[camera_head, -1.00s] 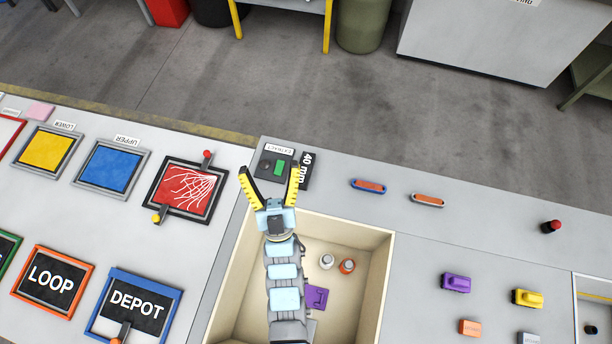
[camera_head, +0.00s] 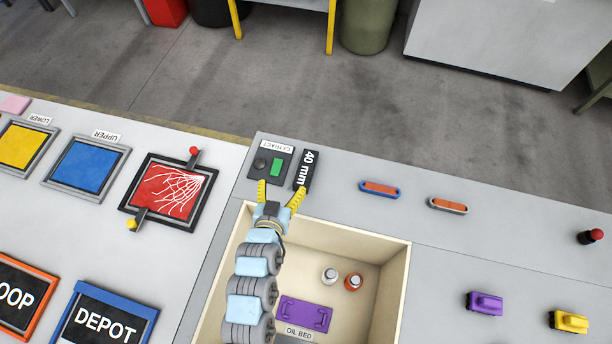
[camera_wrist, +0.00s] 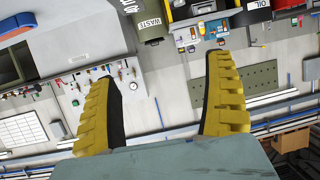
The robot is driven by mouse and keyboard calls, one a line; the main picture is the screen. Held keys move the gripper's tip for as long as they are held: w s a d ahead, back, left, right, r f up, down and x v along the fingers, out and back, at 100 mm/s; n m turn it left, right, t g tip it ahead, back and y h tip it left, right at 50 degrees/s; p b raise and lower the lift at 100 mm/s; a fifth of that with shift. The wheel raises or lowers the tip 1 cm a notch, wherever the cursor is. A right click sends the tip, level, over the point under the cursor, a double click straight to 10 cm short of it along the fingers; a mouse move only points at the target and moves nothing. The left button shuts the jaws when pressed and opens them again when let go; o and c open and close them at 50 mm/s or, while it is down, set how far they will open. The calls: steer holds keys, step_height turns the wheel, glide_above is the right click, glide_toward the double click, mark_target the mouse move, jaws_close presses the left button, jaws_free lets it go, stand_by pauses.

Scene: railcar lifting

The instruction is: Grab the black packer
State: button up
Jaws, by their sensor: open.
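The black block marked "40 mm" (camera_head: 306,172), which looks like the black packer, lies on the grey bench top, right beside the small panel marked "EXTRACT". My gripper (camera_head: 281,189) has yellow fingers spread apart with nothing between them. In the head view it appears just below the panel and block, over the bench near the open box's back edge. Its right fingertip appears near the block's lower end; I cannot tell its height. The wrist view shows the open, empty gripper (camera_wrist: 160,68) facing the room's far wall, and the black block is not visible there.
An open cream box (camera_head: 352,238) holds a purple plate (camera_head: 304,314) and two small round parts. The EXTRACT panel (camera_head: 270,166) has a green button. A red framed panel (camera_head: 170,190) is to the left. Bench right of the block is clear up to a blue-orange piece (camera_head: 380,188).

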step_height(320, 180, down, 3)
steer(key=s+d+g, duration=0.1)
steer(key=s, duration=0.1)
steer(key=b, duration=0.1)
glide_toward(306, 169)
steer(key=shift+m+g+h, duration=0.3)
steer(key=shift+m+g, duration=0.1)
steer(key=w, duration=0.1)
steer(key=w+f, duration=0.1)
steer(key=w, duration=0.3)
steer(key=shift+w+d+f, duration=0.1)
steer(key=shift+f, duration=0.3)
steer(key=shift+d+f+x, duration=0.1)
steer(key=shift+f+x, duration=0.05)
steer(key=shift+x, duration=0.95)
steer(key=shift+d+f+x, duration=0.1)
steer(key=shift+x, duration=1)
steer(key=shift+w+d+f, duration=0.1)
steer(key=shift+w, duration=0.1)
steer(key=shift+f, duration=0.1)
steer(key=c, duration=1.4)
